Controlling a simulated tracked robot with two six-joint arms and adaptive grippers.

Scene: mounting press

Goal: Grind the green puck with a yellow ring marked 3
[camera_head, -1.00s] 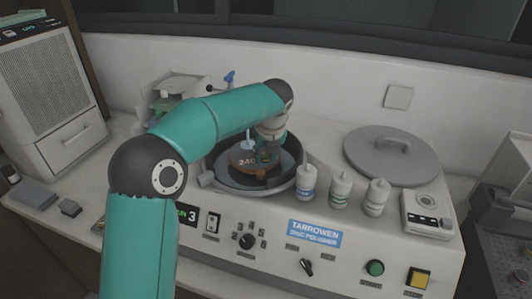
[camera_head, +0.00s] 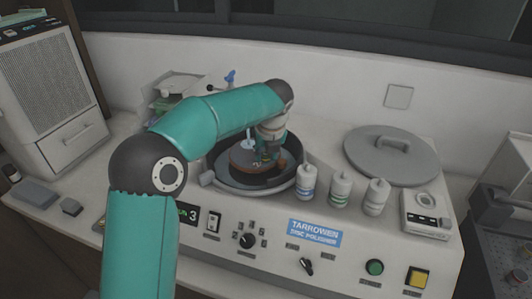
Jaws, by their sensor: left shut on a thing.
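My left gripper (camera_head: 269,152) reaches down over the brown grinding disc (camera_head: 240,157) in the bowl of the disc polisher. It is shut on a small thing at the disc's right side. A bit of green shows there, which fits the green puck, but the gripper mostly hides it. Its yellow ring and number cannot be read, and I cannot tell whether it touches the disc. The polisher's front panel (camera_head: 315,234) carries a display showing 3 (camera_head: 192,216), a black knob (camera_head: 247,241), a green button (camera_head: 375,267) and a yellow button (camera_head: 418,278). My right gripper is not in view.
Three white bottles (camera_head: 341,189) stand right of the bowl (camera_head: 284,184). A grey round lid (camera_head: 392,155) lies behind them. A small device (camera_head: 427,214) sits at the right. A blue-tipped tap (camera_head: 230,77) stands behind my arm. A grey-white cabinet (camera_head: 50,97) is at left.

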